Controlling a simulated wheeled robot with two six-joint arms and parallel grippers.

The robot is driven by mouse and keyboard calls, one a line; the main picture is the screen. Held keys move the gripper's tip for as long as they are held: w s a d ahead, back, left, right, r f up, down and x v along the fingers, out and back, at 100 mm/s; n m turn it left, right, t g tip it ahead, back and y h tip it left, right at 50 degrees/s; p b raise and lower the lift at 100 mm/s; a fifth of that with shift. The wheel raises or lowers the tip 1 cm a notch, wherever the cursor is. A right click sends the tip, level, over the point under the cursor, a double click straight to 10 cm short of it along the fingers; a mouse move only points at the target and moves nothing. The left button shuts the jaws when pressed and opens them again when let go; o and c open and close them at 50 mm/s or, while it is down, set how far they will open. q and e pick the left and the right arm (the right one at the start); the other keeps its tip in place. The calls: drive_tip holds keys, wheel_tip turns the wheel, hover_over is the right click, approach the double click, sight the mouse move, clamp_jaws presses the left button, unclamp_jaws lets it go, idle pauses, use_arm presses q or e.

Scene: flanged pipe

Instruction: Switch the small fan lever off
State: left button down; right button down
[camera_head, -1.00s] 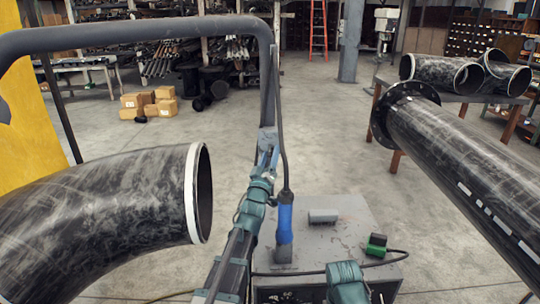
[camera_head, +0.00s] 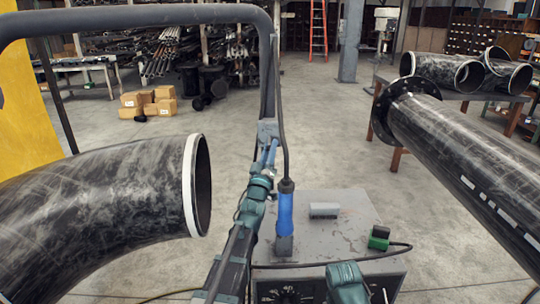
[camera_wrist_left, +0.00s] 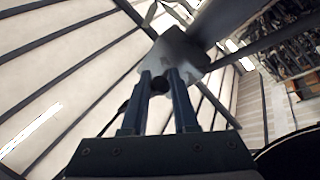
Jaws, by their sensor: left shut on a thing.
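My left gripper (camera_head: 270,152) reaches up from the bottom middle in the head view. Its blue fingers are up against a small grey box (camera_head: 268,131) on the upright of the dark pipe frame. In the wrist view the fingertips (camera_wrist_left: 165,78) sit at the grey box (camera_wrist_left: 178,52), on either side of a small dark round piece (camera_wrist_left: 160,85). The gripper is shut on this piece, which may be the fan lever; its shape is mostly hidden. My right gripper is out of view.
A grey machine (camera_head: 345,215) with a dial stands close by, with a blue-handled tool (camera_head: 285,212) upright on it and a green-and-black part (camera_head: 380,237). A black bent pipe (camera_head: 100,205) is at left, a flanged pipe (camera_head: 465,155) at right. Floor behind is open.

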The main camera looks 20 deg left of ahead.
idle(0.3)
use_arm(q)
drive_tip(key=c, duration=0.7)
unclamp_jaws()
drive_tip(key=shift+s+f, duration=0.1)
drive_tip(key=b+v, duration=0.6)
drive_tip(key=v, duration=0.7)
drive_tip(key=shift+s+f, duration=0.15)
drive_tip(key=shift+s, duration=0.1)
drive_tip(key=shift+s, duration=0.1)
